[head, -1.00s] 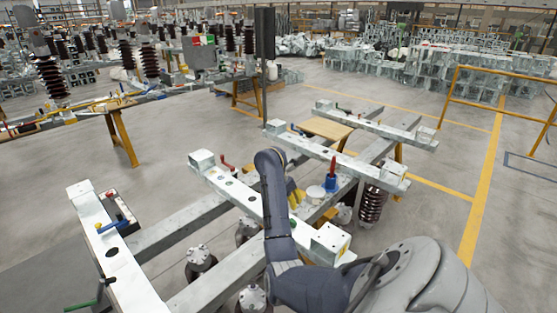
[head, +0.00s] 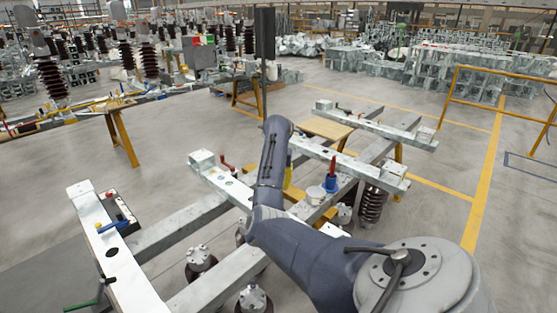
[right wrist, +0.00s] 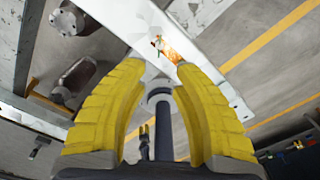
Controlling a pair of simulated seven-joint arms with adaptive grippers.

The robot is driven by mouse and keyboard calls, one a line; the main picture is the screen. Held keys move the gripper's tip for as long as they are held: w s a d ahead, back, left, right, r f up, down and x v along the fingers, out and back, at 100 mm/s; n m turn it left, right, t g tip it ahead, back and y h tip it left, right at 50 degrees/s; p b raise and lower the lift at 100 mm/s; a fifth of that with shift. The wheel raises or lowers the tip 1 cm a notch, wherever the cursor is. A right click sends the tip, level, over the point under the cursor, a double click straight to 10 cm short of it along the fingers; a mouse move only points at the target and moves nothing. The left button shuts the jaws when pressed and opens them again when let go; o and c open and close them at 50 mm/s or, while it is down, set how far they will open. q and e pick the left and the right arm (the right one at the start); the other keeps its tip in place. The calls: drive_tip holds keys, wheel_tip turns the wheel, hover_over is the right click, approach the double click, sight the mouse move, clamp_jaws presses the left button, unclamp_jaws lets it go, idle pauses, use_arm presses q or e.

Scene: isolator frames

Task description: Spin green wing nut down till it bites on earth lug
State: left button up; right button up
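My right gripper (right wrist: 161,70) shows in the right wrist view with two yellow fingers, tips apart and nothing clearly held between them. A grey round-ended shaft (right wrist: 158,96) stands in the gap between the fingers. Just beyond the tips, a small green and orange patch (right wrist: 158,44) lies against the pale steel beam (right wrist: 205,60); it may be the green wing nut and earth lug, but it is too small to tell. In the head view my right arm hides most of its gripper, with only a yellow sliver (head: 288,172) showing. My left gripper is not in view.
A blue tool (head: 331,180) and a white tub (head: 316,195) sit right of my arm. A red-handled clamp (head: 227,166) is on the middle beam (head: 203,159). A green handle (head: 85,305) is at the lower left.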

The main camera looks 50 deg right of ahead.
wheel_tip(320, 180, down, 14)
drive_tip(key=shift+r, duration=0.1)
idle(0.5)
drive_tip(key=shift+c, duration=0.6)
clamp_jaws()
